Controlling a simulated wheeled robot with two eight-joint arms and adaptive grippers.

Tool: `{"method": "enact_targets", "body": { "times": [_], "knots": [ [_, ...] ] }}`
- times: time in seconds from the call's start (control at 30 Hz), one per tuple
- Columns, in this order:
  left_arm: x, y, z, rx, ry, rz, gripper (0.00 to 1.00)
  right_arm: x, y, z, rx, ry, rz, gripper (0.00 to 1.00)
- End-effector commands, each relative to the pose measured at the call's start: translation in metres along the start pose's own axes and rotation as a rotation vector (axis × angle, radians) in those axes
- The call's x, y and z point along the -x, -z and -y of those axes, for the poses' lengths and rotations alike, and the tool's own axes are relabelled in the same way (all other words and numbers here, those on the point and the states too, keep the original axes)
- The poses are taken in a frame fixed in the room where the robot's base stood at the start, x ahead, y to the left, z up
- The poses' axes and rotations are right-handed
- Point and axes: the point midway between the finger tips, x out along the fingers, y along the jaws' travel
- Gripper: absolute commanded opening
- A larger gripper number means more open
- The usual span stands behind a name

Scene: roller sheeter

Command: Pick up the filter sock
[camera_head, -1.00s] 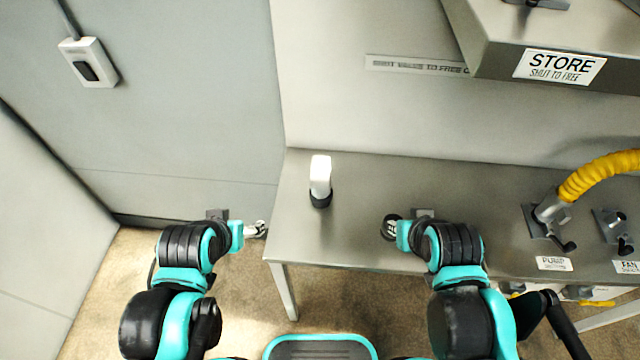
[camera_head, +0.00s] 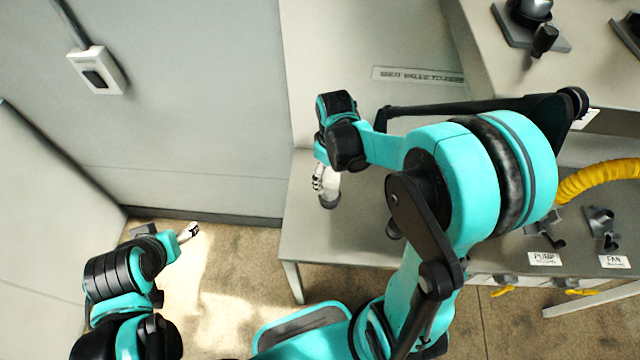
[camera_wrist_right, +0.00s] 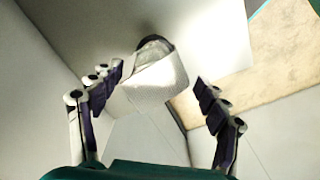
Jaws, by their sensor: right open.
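The filter sock (camera_head: 332,184) is a white, upright piece on a dark round base (camera_head: 329,203) near the left end of the steel table. In the right wrist view the sock (camera_wrist_right: 155,78) shows as a pale, mesh-like shape with a dark ring beyond it. My right gripper (camera_head: 319,181) is right at the sock, partly covering it in the head view. In the wrist view its open fingers stand on both sides of the sock, with a gap on the right. My left gripper (camera_head: 188,232) is low at the left, away from the table; its fingers are too small to read.
The steel table (camera_head: 302,235) carries a yellow hose (camera_head: 600,178) and valves with PUMP (camera_head: 544,259) and FAN (camera_head: 613,261) labels at the right. A raised steel unit overhangs the back right. A wall stands behind the table.

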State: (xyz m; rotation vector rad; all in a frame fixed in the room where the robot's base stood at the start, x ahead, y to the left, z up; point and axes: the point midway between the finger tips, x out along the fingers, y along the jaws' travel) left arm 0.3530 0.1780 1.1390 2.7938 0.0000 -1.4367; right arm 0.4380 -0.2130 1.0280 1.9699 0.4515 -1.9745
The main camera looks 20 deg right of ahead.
Motion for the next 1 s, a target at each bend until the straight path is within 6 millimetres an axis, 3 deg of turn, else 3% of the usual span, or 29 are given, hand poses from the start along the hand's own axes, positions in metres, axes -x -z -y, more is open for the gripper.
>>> {"method": "enact_targets", "body": {
  "times": [0.43,0.77,1.0],
  "knots": [
    [-0.018,-0.013,0.000,0.000,0.000,0.000,0.69,-0.063,0.007,-0.007,-0.002,-0.001,-0.002,0.75],
    [-0.018,-0.013,0.000,0.000,0.000,0.000,0.69,-0.070,0.007,-0.006,-0.002,-0.002,-0.003,0.75],
    [-0.018,-0.013,0.000,0.000,0.000,0.000,0.69,-0.070,0.007,-0.006,-0.002,-0.001,-0.003,0.15]
  ]
}}
